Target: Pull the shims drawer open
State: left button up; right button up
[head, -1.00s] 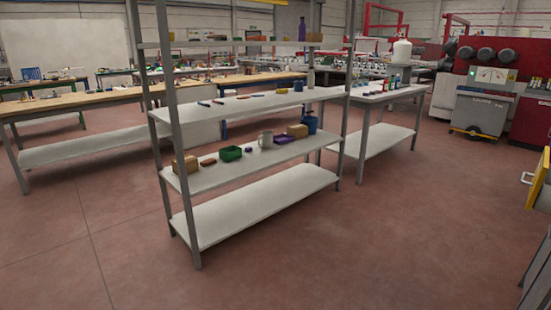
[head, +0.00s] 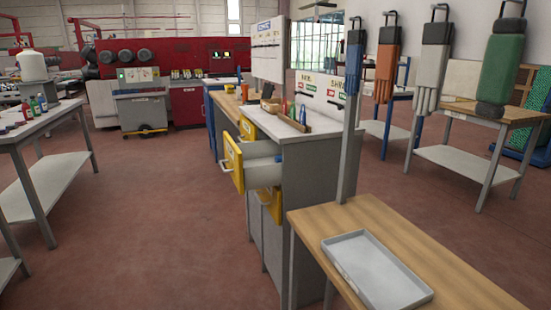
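A grey cabinet (head: 312,190) with yellow-fronted drawers stands in the middle of the head view. One drawer (head: 233,163) sticks out well to the left, and its pale inside shows. Another yellow front (head: 247,128) is above and behind it, and a lower yellow front (head: 266,203) is partly hidden below it. I cannot read any label on the fronts, so I cannot tell which is the shims drawer. Neither of my grippers is in view.
A wooden table (head: 455,290) with a grey tray (head: 375,270) stands at the front right. A white table (head: 50,122) with bottles is at the left. Open red floor (head: 170,220) lies between that table and the cabinet.

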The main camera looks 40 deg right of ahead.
aim_at(250, 165)
jog(key=i+z, duration=0.45)
jog(key=i+j+z, duration=0.15)
jog(key=i+z, duration=0.3)
jog(key=i+j+z, duration=0.4)
jog(key=i+l, duration=0.05)
jog(key=i, duration=0.05)
